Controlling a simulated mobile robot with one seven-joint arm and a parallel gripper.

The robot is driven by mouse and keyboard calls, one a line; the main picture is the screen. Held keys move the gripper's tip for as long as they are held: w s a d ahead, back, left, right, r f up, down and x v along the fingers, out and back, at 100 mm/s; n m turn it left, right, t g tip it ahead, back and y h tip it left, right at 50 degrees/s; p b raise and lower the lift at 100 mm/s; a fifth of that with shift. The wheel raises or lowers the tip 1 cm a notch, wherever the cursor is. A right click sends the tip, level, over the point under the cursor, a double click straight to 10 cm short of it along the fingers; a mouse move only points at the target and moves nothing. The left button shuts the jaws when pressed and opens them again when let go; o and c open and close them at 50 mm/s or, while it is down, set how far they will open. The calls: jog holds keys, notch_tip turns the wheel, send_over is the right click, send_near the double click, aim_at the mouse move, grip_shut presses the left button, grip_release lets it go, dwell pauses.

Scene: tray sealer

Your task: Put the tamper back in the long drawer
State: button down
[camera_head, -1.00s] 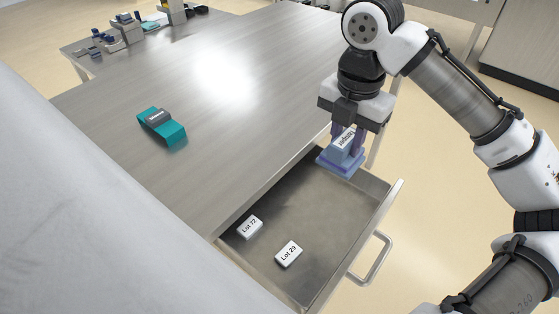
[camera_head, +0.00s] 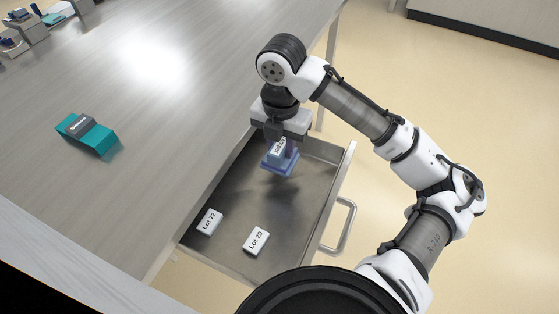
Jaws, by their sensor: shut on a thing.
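The tamper (camera_head: 281,160) is a blue block with a wider flat base and a white label. My gripper (camera_head: 279,142) is shut on its upper part and holds it upright, base down. It is over the far end of the long drawer (camera_head: 262,194), which is pulled open from the table. Whether the tamper's base touches the drawer floor I cannot tell. The gripper fingers partly hide the label.
Two white blocks, Lot 72 (camera_head: 209,222) and Lot 29 (camera_head: 256,240), lie in the near part of the drawer. Its handle (camera_head: 342,228) sticks out to the right. A teal item with a grey labelled block (camera_head: 88,134) lies on the table (camera_head: 110,190). The drawer's middle is clear.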

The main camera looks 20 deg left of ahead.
aim_at(281, 144)
jog(key=shift+f, duration=3.15)
jog(key=shift+f, duration=0.1)
jog(key=shift+f, duration=0.15)
jog(key=c, duration=1.1)
grip_release()
notch_tip(281, 144, up, 12)
jog(key=shift+r, duration=0.25)
